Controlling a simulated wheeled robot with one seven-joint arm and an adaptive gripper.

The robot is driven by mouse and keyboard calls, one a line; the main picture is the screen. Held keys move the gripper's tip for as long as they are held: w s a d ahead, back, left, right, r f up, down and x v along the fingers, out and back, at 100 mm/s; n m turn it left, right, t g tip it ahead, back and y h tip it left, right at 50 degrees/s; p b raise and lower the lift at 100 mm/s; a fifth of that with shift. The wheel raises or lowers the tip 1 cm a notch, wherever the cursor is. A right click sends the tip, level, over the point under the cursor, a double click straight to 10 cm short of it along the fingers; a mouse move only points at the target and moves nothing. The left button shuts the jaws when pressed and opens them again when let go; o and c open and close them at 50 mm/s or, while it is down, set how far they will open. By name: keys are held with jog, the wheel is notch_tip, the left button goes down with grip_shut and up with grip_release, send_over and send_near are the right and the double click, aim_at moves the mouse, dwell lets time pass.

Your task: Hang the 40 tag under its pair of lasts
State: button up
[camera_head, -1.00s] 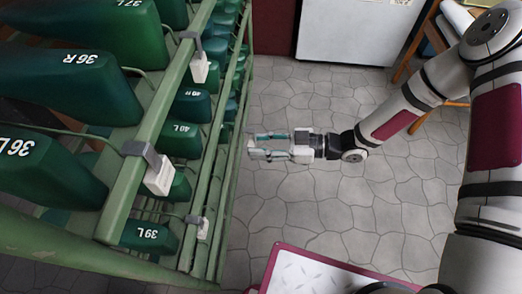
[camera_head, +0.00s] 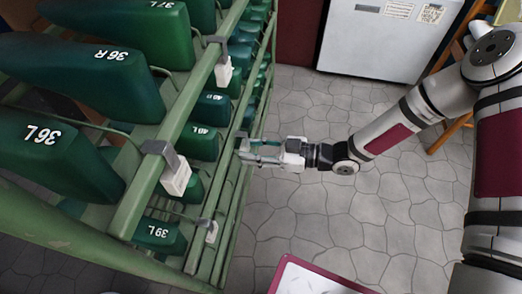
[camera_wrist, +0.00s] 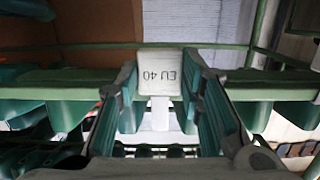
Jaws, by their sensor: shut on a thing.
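My gripper (camera_head: 252,150) is shut on the white 40 tag, at the rack's right side. In the wrist view the tag (camera_wrist: 160,73) shows between the fingertips, its "EU 40" print upside down. In the head view the tag is too small to make out clearly. The green 40 L last (camera_head: 203,142) and the 40 R last (camera_head: 212,104) sit side by side on a lower tier, left of my gripper. The fingertips appear at the rack's outer rail; I cannot tell whether the tag touches it.
The green rack (camera_head: 150,163) fills the left side, with 36 and 37 lasts above. A red-rimmed tray (camera_head: 318,275) is at the bottom. Open stone floor lies right.

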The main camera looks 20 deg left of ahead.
jog(key=shift+x, duration=1.4)
jog(key=shift+f+b, duration=0.3)
jog(key=shift+b, duration=0.2)
jog(key=o, duration=1.1)
jog(key=shift+o, duration=0.2)
jog(key=shift+d, duration=0.1)
jog(key=v, duration=1.2)
jog(key=shift+w, duration=0.1)
